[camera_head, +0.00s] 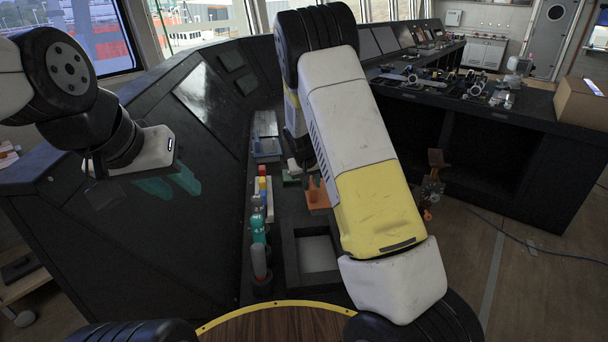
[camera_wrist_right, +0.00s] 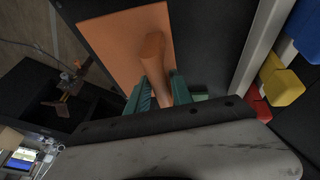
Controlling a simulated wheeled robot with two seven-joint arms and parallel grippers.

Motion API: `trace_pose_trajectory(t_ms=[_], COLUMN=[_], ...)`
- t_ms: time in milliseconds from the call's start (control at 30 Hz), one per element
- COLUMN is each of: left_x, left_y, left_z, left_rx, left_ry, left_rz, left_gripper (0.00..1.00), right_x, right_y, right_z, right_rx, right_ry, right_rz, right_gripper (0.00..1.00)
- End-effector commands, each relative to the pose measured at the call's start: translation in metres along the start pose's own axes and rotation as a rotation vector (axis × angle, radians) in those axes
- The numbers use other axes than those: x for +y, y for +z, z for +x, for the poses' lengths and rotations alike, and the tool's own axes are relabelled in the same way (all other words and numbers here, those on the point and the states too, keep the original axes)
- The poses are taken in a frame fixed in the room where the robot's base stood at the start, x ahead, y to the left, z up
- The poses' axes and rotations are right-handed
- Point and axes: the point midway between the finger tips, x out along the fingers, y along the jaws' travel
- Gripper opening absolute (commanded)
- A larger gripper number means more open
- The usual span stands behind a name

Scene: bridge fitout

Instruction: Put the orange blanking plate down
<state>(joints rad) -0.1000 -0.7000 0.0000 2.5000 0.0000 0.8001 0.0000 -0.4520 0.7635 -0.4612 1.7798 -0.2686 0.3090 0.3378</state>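The orange blanking plate (camera_wrist_right: 112,42) is a flat square with a raised bar handle (camera_wrist_right: 153,50). In the right wrist view, the green fingers of my right gripper (camera_wrist_right: 160,82) lie close along both sides of the handle, shut on it. In the head view, part of the plate (camera_head: 318,196) shows beside my right forearm, over the dark console; whether it touches the surface cannot be told.
A black square frame with a grey inside (camera_head: 316,254) lies nearer me on the console. Bottles (camera_head: 258,228) and red, yellow and blue blocks (camera_head: 263,184) stand left of it. A blue tray (camera_head: 266,148) is farther back. A cardboard box (camera_head: 582,103) sits on the right-hand counter.

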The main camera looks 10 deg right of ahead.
Motion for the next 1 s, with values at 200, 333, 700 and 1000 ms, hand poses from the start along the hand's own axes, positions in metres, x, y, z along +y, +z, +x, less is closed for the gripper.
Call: trace_pose_trajectory(t_ms=[200, 333, 700, 1000], left_x=[0.000, 0.000, 0.000, 0.000], left_y=[0.000, 0.000, 0.000, 0.000], left_z=[0.000, 0.000, 0.000, 0.000], left_rx=[0.000, 0.000, 0.000, 0.000], left_ry=[0.000, 0.000, 0.000, 0.000], left_rz=[0.000, 0.000, 0.000, 0.000], left_gripper=[0.36, 0.36, 0.36, 0.36], right_x=[0.000, 0.000, 0.000, 0.000], right_y=[0.000, 0.000, -0.003, -0.002], right_z=[0.000, -0.001, -0.053, -0.109], right_rx=[0.000, 0.000, 0.005, 0.003], right_ry=[0.000, 0.000, -0.002, -0.002], right_rz=[0.000, 0.000, 0.000, 0.000], right_gripper=[0.41, 0.41, 0.41, 0.41])
